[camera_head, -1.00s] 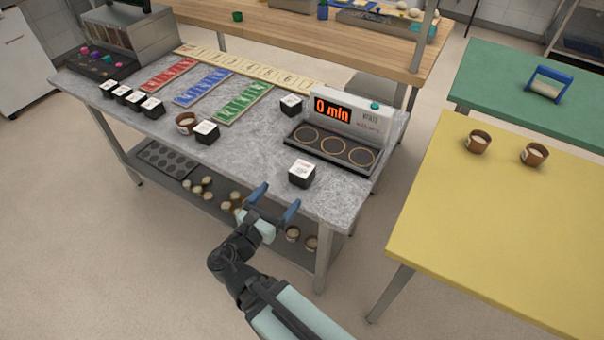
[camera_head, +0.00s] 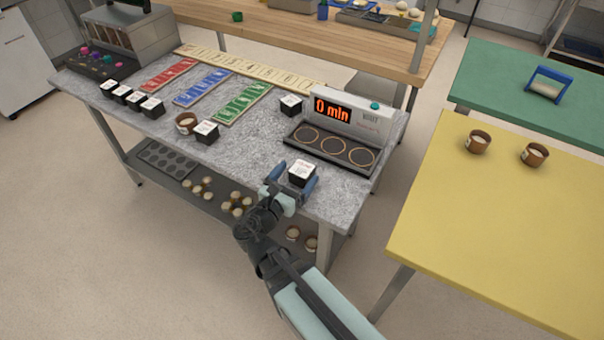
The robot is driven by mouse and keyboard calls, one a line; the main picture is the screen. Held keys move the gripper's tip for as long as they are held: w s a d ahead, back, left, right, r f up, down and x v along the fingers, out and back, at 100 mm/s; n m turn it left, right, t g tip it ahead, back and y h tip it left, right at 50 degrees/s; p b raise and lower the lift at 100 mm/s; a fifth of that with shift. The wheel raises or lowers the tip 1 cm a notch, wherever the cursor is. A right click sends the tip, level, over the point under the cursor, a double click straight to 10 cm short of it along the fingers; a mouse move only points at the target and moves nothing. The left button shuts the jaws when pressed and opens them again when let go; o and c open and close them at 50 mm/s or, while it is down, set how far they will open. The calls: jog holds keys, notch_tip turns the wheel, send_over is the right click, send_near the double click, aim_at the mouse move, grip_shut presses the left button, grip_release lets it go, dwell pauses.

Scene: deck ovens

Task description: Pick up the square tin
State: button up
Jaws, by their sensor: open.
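A square black tin with a white printed top (camera_head: 301,172) stands upright on the grey marbled counter, near its front right corner. My gripper (camera_head: 291,180) is open around this tin, with one blue finger at its left and the other at its right. I cannot tell whether the fingers touch it. More square black tins stand on the counter: one (camera_head: 291,104) behind, left of the timer unit, one (camera_head: 206,131) at the middle front, and several in a row (camera_head: 131,97) at the left.
The timer unit (camera_head: 338,128) with three round rings stands just behind the tin, reading "0 min". A brown round tub (camera_head: 186,122) stands farther left. Red, blue and green boards (camera_head: 203,86) lie behind. The yellow table (camera_head: 500,220) is at the right.

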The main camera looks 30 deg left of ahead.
aim_at(305, 164)
jog(key=shift+w, duration=2.65)
jog(key=c, duration=1.2)
